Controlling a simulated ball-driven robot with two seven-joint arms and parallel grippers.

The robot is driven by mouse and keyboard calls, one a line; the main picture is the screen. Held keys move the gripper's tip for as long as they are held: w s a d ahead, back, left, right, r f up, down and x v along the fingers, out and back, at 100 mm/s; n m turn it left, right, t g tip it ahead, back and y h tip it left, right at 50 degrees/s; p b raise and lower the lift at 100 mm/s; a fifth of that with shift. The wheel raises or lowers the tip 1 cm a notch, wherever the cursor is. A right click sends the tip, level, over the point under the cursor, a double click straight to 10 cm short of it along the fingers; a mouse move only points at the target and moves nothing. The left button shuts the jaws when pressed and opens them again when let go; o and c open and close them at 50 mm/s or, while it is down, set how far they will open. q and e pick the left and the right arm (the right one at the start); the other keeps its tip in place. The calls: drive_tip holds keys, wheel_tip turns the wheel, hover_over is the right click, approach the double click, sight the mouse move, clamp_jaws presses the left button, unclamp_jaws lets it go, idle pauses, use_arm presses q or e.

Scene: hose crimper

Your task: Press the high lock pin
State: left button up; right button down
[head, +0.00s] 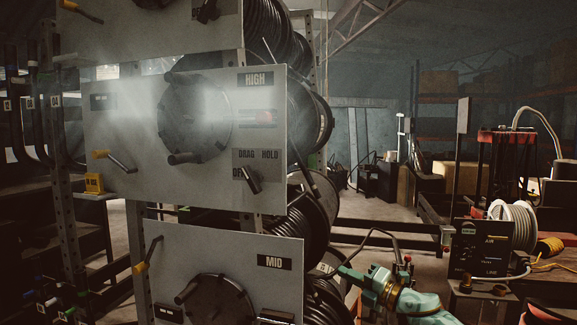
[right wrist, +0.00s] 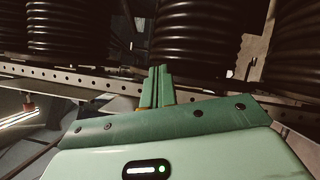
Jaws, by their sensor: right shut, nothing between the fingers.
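The HIGH panel (head: 130,125) is a pale upright plate with a HIGH label, a round dark hub (head: 195,118) and a DRAG/HOLD plate with a dark lever (head: 247,179). I cannot tell for sure which of these is the lock pin. My right gripper (head: 345,271) is low, right of the MID panel and well below the HIGH panel. Its green fingers (right wrist: 157,86) are shut and empty in the right wrist view. My left gripper is not in view.
The MID panel (head: 210,250) stands below, with its own handle and hub. Black hose coils (head: 310,115) sit behind the panels, and coils (right wrist: 195,35) also fill the upper wrist view, above a perforated metal rail (right wrist: 90,80). A bench with a white hose reel (head: 515,225) stands right.

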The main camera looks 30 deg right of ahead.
drive_tip(key=s+a+r+n+g+y+p, duration=0.1)
drive_tip(key=r+n, duration=0.5)
drive_tip(key=r, duration=0.7)
drive_tip(key=s+a+r+n+g+y+p, duration=0.2)
drive_tip(key=s+a+r+n, duration=0.4)
drive_tip(key=r, duration=0.7)
drive_tip(key=s+a+r+n+g+y+p, duration=0.1)
drive_tip(key=s+a+r+n+y+p, duration=0.1)
drive_tip(key=r+n, duration=0.5)
wheel_tip(320, 180, up, 6)
drive_tip(key=s+a+y, duration=0.1)
drive_tip(key=s, duration=0.1)
drive_tip(key=shift+s+a+g+y+p, duration=0.3)
drive_tip(key=shift+g, duration=0.1)
drive_tip(key=shift+f, duration=0.1)
drive_tip(key=p, duration=1)
approach(270, 119)
drive_tip(key=x, duration=0.5)
drive_tip(key=shift+w+a+r, duration=0.1)
drive_tip(key=shift+a+r, duration=0.1)
drive_tip(key=shift+r, duration=0.05)
drive_tip(key=shift+w+a+f, duration=0.25)
drive_tip(key=shift+w+a, duration=0.2)
drive_tip(key=shift+w, duration=0.1)
